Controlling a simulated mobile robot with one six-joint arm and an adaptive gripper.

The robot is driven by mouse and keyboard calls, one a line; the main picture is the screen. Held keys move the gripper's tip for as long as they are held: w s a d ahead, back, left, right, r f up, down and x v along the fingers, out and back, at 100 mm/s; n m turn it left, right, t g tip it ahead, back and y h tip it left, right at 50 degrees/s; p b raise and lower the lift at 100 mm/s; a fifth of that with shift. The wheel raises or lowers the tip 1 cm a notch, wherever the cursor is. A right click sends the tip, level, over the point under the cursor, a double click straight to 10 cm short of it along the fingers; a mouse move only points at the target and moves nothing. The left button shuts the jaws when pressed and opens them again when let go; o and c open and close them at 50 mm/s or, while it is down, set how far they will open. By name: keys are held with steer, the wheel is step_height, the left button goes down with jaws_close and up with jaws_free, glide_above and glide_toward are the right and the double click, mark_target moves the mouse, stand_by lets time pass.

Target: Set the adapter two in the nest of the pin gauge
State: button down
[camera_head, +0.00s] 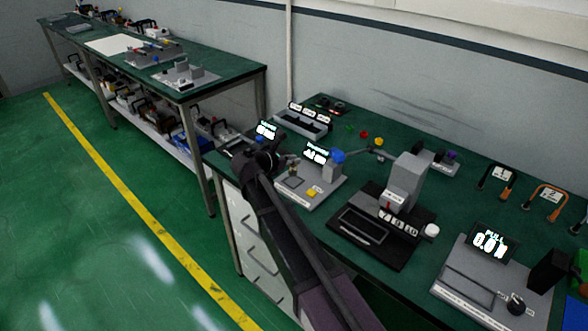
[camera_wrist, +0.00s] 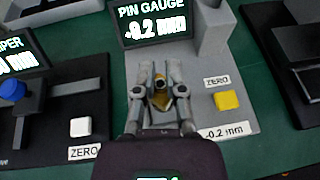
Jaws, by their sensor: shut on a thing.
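The pin gauge is a grey plate (camera_head: 325,185) with a dark display (camera_head: 316,152) and a blue-topped post (camera_head: 338,157). In the wrist view its display (camera_wrist: 155,20) reads -0.2 mm. My gripper (camera_wrist: 159,80) is over the gauge plate (camera_wrist: 205,120), its fingers shut on a small brass-coloured piece, the adapter (camera_wrist: 160,100), with a dark hole or tip at its top. In the head view my gripper (camera_head: 291,165) is above the gauge plate, in front of the display. The nest is hidden by the gripper, so I cannot tell whether the adapter touches it.
A yellow ZERO button (camera_wrist: 228,100) sits right of my gripper. The caliper station (camera_wrist: 60,110) with a blue knob stands to the left. A black-based grey press (camera_head: 405,180) and a PULL gauge (camera_head: 490,242) stand farther right on the green bench.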

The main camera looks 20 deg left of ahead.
mark_target(293, 167)
steer(key=shift+s+f+b, duration=0.1)
steer(key=shift+f+b, duration=1.05)
steer(key=shift+f, duration=0.3)
steer(key=shift+f, duration=0.1)
steer(key=c, duration=0.7)
jaws_free()
steer(key=shift+r, duration=0.2)
steer(key=p+v, duration=0.4)
steer(key=v, duration=0.8)
steer(key=shift+p, duration=0.3)
